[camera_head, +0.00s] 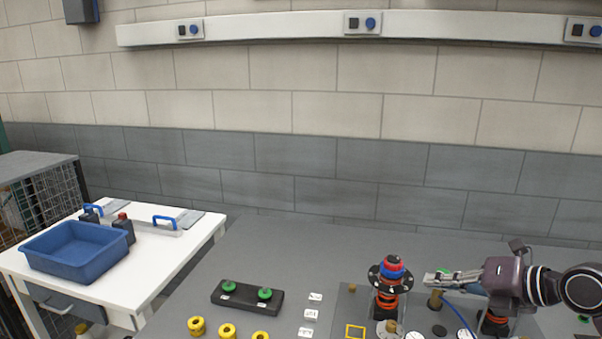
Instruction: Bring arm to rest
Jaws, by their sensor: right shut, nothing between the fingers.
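My right gripper (440,279) comes in from the right edge, its fingers pointing left. It is shut and empty, above the fixture on the grey table. Just left of its fingertips stands an orange and black stacked part (386,288) with a blue and red top (392,266). Another orange piece (494,322) shows below my right arm, partly hidden by it. My left gripper is out of the picture.
A black block with green knobs (246,297) lies left of the fixture, with several yellow rings (228,331) in front. A white side table (150,262) at left bears a blue bin (75,251). The grey table's back is clear.

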